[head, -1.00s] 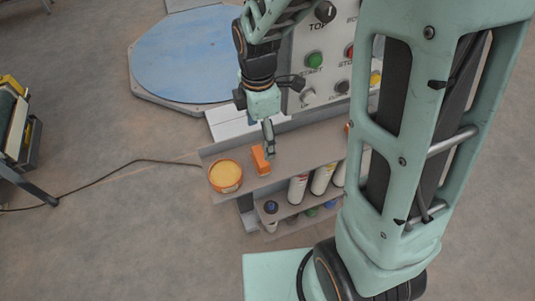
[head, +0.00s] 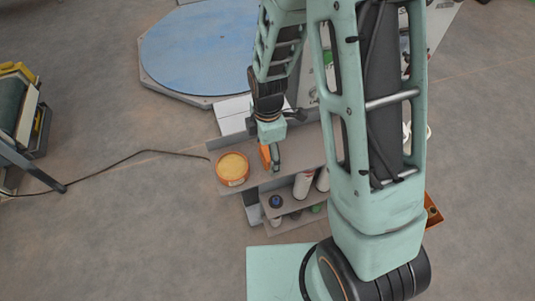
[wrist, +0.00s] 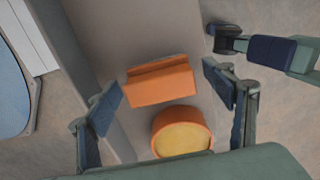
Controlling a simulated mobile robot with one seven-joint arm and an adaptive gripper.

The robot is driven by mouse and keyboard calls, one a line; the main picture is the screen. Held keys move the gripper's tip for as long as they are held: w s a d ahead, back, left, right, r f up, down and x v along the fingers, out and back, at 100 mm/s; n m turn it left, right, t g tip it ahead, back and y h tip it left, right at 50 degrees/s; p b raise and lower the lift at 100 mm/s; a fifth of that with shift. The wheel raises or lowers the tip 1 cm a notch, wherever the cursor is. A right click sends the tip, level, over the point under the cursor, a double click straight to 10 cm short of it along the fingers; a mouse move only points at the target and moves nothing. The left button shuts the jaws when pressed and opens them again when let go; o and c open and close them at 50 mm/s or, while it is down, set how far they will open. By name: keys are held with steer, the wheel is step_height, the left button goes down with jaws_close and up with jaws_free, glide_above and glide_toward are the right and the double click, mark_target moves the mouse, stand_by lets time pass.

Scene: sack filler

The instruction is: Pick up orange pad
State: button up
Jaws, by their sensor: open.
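The orange pad (head: 265,157) is a small orange block with a raised ridge along one long side. It lies on the grey top shelf (head: 299,150), close to a round orange tub (head: 232,169) with a yellowish top. My gripper (head: 274,158) is right at the pad and partly hides it in the head view. In the wrist view the pad (wrist: 160,82) shows between the two spread, empty fingers of my gripper (wrist: 163,93), with gaps on both sides. The tub (wrist: 181,132) shows below it. Height above the pad is hard to judge.
White bottles (head: 302,185) and dark-capped containers (head: 275,203) stand on the lower shelf. A control panel rises behind the shelf, partly hidden by my arm. A blue round platform (head: 205,48) lies behind. A dark cable (head: 110,163) crosses the open floor at left.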

steer(key=shift+f, duration=0.1)
steer(key=c, duration=1.3)
